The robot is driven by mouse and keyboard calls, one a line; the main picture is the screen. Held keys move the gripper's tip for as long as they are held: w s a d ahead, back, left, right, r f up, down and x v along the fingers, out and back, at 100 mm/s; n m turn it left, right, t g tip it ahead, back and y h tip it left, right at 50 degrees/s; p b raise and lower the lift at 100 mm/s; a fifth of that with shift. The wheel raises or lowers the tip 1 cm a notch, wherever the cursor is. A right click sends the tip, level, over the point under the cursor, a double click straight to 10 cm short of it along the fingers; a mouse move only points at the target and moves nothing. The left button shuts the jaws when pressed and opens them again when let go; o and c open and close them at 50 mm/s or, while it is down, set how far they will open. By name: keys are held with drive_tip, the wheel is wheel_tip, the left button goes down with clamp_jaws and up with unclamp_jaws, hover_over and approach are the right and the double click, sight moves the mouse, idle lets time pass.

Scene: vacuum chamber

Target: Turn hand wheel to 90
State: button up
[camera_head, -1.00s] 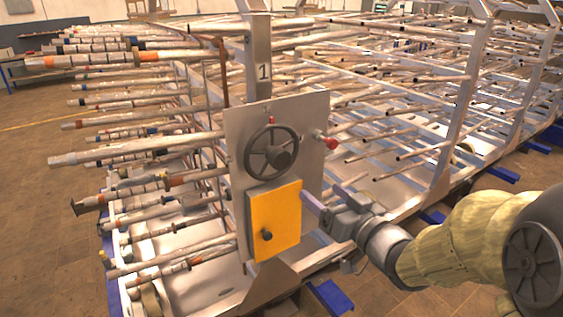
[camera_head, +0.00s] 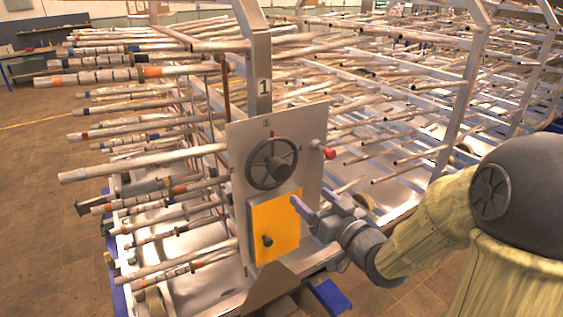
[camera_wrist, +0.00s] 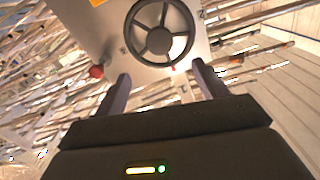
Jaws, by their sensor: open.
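The dark hand wheel (camera_head: 273,161) is mounted on the upper part of a grey metal panel (camera_head: 312,140). My gripper (camera_head: 306,204) is open and empty, below and to the right of the wheel, in front of the panel and apart from the wheel. In the wrist view the wheel (camera_wrist: 159,31) shows ahead, beyond the two spread fingers of my gripper (camera_wrist: 160,80). A small red mark lies by the wheel's rim there.
An orange box (camera_head: 275,228) with a dark knob sits on the panel under the wheel. A red button (camera_head: 328,153) sticks out at the panel's right edge. Metal racks with many pipes (camera_head: 145,163) surround the panel on both sides.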

sight(283, 172)
drive_tip(key=p+x, duration=0.9)
drive_tip(key=x, duration=0.4)
drive_tip(key=shift+d+r, duration=0.1)
drive_tip(key=shift+d, duration=0.05)
drive_tip(key=shift+w+a, duration=0.5)
drive_tip(key=shift+a, duration=0.1)
drive_tip(key=shift+s, duration=0.15)
drive_tip(key=shift+d, duration=0.1)
drive_tip(key=shift+c, duration=1.3)
drive_tip(key=shift+d, duration=0.1)
drive_tip(key=c, duration=1.1)
